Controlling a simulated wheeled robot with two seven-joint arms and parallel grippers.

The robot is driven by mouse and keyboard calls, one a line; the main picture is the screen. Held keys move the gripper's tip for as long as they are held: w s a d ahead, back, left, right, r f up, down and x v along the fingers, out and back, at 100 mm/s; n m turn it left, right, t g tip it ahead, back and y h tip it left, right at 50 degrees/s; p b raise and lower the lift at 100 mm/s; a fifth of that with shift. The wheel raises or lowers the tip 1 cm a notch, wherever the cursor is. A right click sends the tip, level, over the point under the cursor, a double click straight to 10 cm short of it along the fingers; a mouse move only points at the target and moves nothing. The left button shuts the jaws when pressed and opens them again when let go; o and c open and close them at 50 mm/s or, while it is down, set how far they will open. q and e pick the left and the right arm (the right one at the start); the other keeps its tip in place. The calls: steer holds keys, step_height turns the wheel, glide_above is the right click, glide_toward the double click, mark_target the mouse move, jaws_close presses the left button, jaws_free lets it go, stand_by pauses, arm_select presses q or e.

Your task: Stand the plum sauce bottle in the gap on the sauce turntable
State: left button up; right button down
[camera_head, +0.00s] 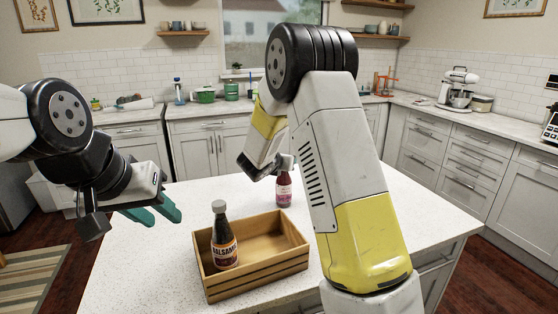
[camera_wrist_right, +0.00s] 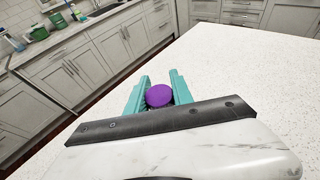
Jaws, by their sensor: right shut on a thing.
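The plum sauce bottle (camera_head: 284,190), dark red with a pink label, is upright over the island top behind the wooden crate. I cannot tell whether its base touches the top. Its purple cap (camera_wrist_right: 159,95) shows between the teal fingers of my right gripper (camera_wrist_right: 158,92), which is shut on the bottle. In the head view my right arm hides most of that gripper. My left gripper (camera_head: 158,211) is empty, its teal fingers apart, above the island's left part. I see no sauce turntable in either view; my right arm covers part of the island.
An open wooden crate (camera_head: 294,262) stands on the white speckled island (camera_head: 150,265). A balsamic bottle (camera_head: 223,240) stands upright in its left part. The island is bare left of the crate. A stand mixer (camera_head: 458,90) is on the far right counter.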

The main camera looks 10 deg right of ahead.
steer(key=c, duration=1.1)
jaws_free()
steer(key=shift+f, duration=0.1)
